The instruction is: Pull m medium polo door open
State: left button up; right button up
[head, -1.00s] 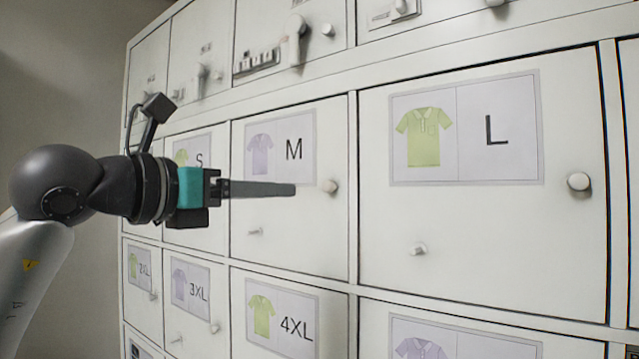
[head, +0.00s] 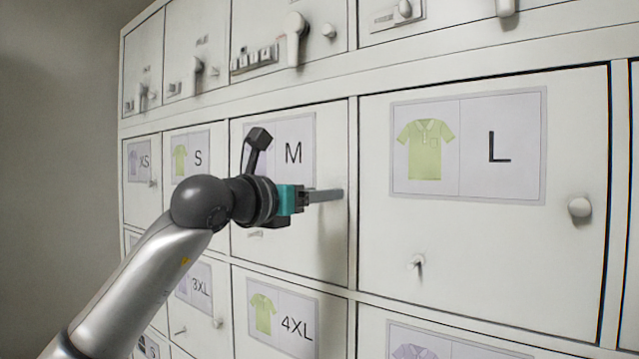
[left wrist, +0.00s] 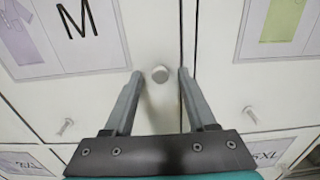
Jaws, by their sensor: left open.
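The M door (head: 288,218) is a white locker door with a purple polo picture and a large letter M. It is closed, flush with its neighbours. Its round white knob (left wrist: 160,74) shows in the left wrist view, just ahead of and between the fingertips, near the door's right edge. In the head view the knob is hidden behind the fingers. My left gripper (head: 325,195) is open, and it also shows in the left wrist view (left wrist: 158,78) with one finger on each side of the knob. I cannot tell whether either finger touches it. My right gripper is not in view.
The L door (head: 450,240) is closed to the right, with its own knob (head: 580,207). The S door (head: 193,195) is to the left and the 4XL door (head: 282,312) below. A row of lockers with handles (head: 293,35) is above. Small pegs stick out of the doors.

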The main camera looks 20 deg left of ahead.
pick_arm(q)
jog(key=shift+w+d, duration=0.1)
jog(key=shift+w, duration=0.25)
jog(key=shift+c, duration=0.2)
grip_shut()
dwell(1.0)
